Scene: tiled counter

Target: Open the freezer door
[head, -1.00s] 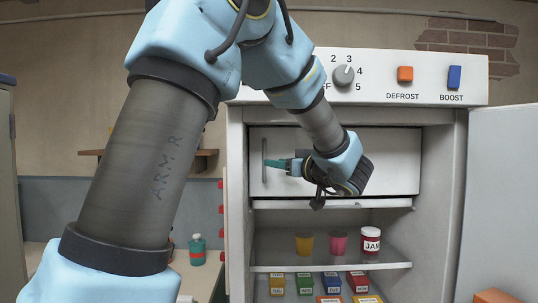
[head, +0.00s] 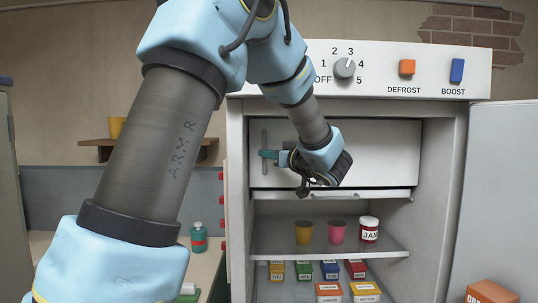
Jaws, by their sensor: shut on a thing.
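The freezer door (head: 382,150) is the white panel in the upper part of the open fridge, and it looks shut in its frame. Its grey vertical bar handle (head: 265,137) is near the door's left edge. My gripper (head: 266,154) reaches in from the right, with its teal fingertips shut on the handle at about mid-height. My wrist and forearm hide part of the door's middle.
The fridge's outer door (head: 510,190) stands open at the right. Several small boxes sit lower. A control panel (head: 440,72) is above. A bottle (head: 198,238) stands on the left counter.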

